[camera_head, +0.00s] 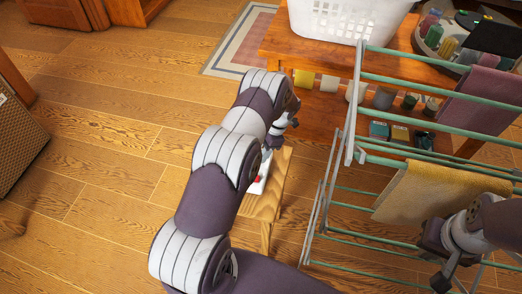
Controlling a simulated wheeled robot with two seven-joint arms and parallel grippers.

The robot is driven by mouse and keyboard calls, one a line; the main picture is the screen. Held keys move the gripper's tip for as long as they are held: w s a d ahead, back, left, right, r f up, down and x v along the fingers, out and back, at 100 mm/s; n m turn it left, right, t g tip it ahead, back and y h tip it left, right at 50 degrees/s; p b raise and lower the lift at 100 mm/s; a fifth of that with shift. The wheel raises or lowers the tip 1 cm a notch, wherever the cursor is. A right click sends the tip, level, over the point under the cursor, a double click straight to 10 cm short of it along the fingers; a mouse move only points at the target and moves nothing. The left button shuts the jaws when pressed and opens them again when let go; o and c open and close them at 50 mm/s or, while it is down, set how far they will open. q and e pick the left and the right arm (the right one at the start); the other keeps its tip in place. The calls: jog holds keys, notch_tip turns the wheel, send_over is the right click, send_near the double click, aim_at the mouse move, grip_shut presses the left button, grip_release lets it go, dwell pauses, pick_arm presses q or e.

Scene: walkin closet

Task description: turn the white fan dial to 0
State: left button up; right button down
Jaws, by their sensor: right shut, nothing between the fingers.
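A small piece of a white object with a red spot (259,179) shows on a light wooden stool (266,205), just beside my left forearm. It may be part of the white fan, but most of it is hidden behind my arm. I cannot make out the dial or its setting. My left gripper (272,143) is at the far end of that arm, above the stool and close to the white object. It is mostly hidden, so its jaws and any contact cannot be told. My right gripper (448,277) is shut and empty at the lower right, over the drying rack.
A green-railed drying rack (345,205) stands right of the stool, holding a yellow towel (425,190) and a mauve towel (485,98). Behind it a wooden shelf (285,40) bears a white basket (345,18). Wooden floor (95,150) is clear at left.

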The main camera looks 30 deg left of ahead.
pick_arm(q)
jog(key=v, duration=1.2)
jog(key=shift+r, duration=0.35)
